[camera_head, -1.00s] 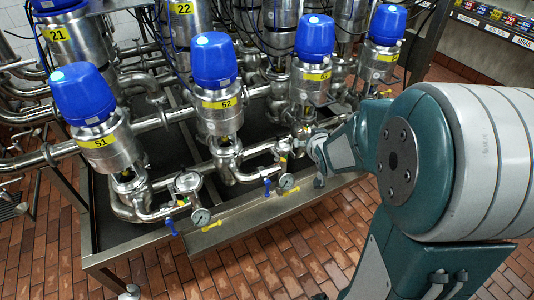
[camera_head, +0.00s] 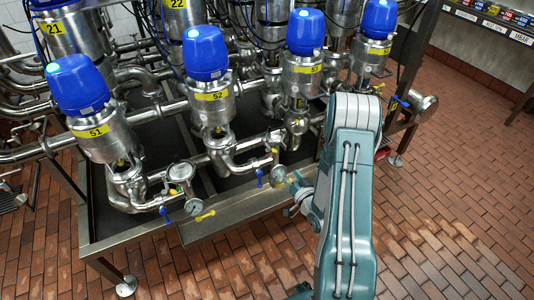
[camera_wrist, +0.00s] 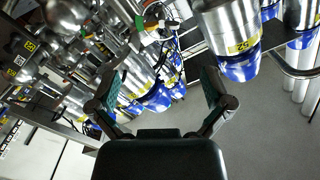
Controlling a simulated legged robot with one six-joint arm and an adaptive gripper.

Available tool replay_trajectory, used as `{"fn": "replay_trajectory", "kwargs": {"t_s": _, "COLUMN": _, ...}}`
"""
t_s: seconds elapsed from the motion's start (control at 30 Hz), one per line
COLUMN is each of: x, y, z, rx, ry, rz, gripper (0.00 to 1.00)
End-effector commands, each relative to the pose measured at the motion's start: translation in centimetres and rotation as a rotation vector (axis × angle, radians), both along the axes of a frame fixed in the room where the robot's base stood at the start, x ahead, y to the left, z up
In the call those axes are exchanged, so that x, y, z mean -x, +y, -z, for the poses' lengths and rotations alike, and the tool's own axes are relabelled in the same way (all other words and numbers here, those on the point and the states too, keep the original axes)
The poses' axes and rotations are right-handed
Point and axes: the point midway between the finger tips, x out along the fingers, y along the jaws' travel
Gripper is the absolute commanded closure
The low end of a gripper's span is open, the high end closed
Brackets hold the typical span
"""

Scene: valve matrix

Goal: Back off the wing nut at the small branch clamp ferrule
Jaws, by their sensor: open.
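In the wrist view my gripper (camera_wrist: 162,92) is open, with two dark fingers spread wide and nothing between them. In the head view only part of my wrist shows beside the small branch at the right gauge (camera_head: 278,174); the fingers cannot be made out there. That branch has a blue lever (camera_head: 259,178) and steel pipework. A second branch carries a gauge (camera_head: 193,207), a blue lever (camera_head: 165,215) and a yellow handle (camera_head: 205,216). Small fittings with green and orange parts (camera_wrist: 150,27) lie beyond the fingers in the wrist view. I cannot pick out the wing nut or clamp ferrule.
Blue-capped valves 51 (camera_head: 100,115) and 52 (camera_head: 208,80) stand above the pipes. A steel frame rail (camera_head: 225,223) runs along the front. Brick floor (camera_head: 460,190) is clear at the right. Several blue caps crowd the wrist view.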

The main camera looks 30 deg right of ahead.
Motion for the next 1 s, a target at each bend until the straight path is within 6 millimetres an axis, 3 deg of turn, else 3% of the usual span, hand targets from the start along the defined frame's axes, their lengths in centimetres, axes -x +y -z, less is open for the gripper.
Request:
{"fn": "replay_trajectory", "kwargs": {"t_s": 0.17, "x": -1.7, "y": 0.2, "z": 0.0, "rx": 0.001, "ry": -0.005, "rz": -0.004, "gripper": 0.0}}
{"fn": "replay_trajectory", "kwargs": {"t_s": 0.6, "x": -9.3, "y": 0.4, "z": 0.0, "rx": 0.001, "ry": -0.004, "rz": -0.002, "gripper": 0.0}}
{"fn": "replay_trajectory", "kwargs": {"t_s": 0.8, "x": -10.7, "y": 0.4, "z": 0.0, "rx": 0.0, "ry": -0.002, "rz": -0.001, "gripper": 0.0}}
{"fn": "replay_trajectory", "kwargs": {"t_s": 1.0, "x": -10.8, "y": 0.4, "z": 0.0, "rx": 0.0, "ry": -0.001, "rz": 0.0, "gripper": 0.0}}
